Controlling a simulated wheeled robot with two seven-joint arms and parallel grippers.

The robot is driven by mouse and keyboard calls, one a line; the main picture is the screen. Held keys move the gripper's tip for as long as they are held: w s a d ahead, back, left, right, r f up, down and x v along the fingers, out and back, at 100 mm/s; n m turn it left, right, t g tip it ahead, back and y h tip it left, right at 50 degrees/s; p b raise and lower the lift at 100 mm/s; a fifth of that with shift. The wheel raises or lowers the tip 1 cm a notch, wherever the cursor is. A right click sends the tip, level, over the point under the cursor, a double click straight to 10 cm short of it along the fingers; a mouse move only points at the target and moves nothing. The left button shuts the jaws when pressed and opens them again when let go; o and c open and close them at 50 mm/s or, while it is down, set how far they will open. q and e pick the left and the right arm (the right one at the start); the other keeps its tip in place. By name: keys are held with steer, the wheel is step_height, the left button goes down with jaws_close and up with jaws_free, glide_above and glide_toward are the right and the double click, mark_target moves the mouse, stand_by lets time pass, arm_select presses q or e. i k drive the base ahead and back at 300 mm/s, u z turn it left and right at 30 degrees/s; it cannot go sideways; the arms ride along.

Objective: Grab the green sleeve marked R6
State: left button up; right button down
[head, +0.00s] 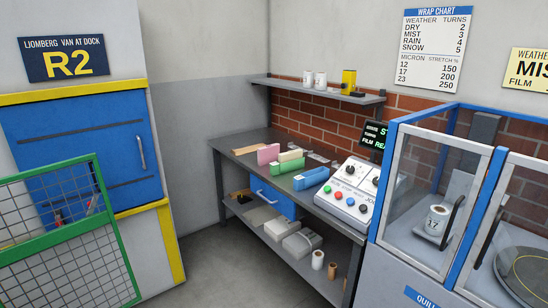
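A green sleeve (286,166) lies on the grey workbench (240,148), between a pink sleeve (267,154) on its left and a blue sleeve (312,178) on its right. A paler green piece sits against its back edge; I cannot tell if it is a separate sleeve. The marks on the sleeves are too small to read, so I cannot confirm R6. Neither of my grippers shows in the head view.
A control box (346,190) with coloured buttons stands at the bench's right end, beside a blue-framed glazed machine (425,205). A green mesh gate (105,240) stands at left before a blue door (100,130) under an R2 sign. Grey floor lies open before the bench.

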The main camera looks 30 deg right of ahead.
mark_target(276, 169)
steer(key=i, duration=0.6)
steer(key=z, duration=1)
steer(key=i, duration=0.45)
steer(key=u, duration=0.65)
steer(key=i, duration=2)
steer(key=z, duration=0.45)
